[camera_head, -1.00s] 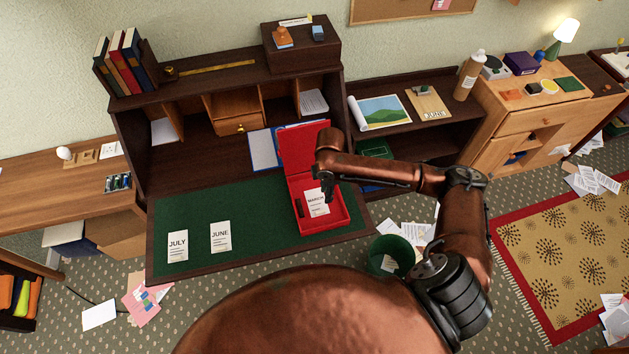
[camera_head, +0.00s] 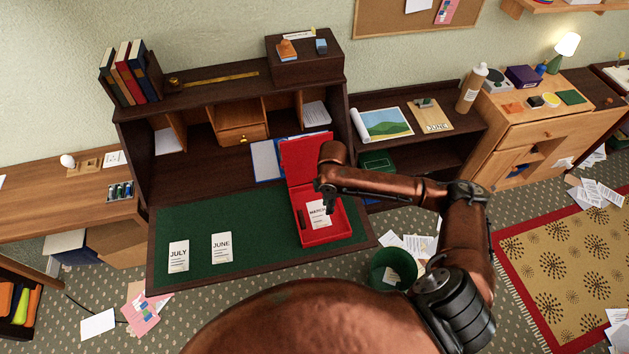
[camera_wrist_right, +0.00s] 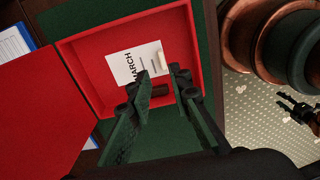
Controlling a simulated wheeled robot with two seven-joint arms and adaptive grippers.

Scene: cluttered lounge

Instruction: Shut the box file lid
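The red box file (camera_head: 335,232) sits on the green desk mat, its lid (camera_head: 303,160) standing open towards the back of the desk. A sheet marked MARCH (camera_head: 319,214) and a small dark piece (camera_head: 302,218) lie inside. My right gripper (camera_head: 329,204) is over the open box, in front of the lid. In the right wrist view its fingers (camera_wrist_right: 160,73) are apart with nothing between them, above the red tray (camera_wrist_right: 83,62); the lid (camera_wrist_right: 45,115) is to the left. A small dark gripper (camera_wrist_right: 297,107), seemingly my left, shows at that view's right edge; its opening is unclear.
JULY (camera_head: 179,256) and JUNE (camera_head: 221,247) cards lie on the mat (camera_head: 200,219), left of the box. A blue-edged paper (camera_head: 266,161) lies behind the lid. A green bin (camera_head: 376,271) stands on the floor to the right. The mat's left part is mostly clear.

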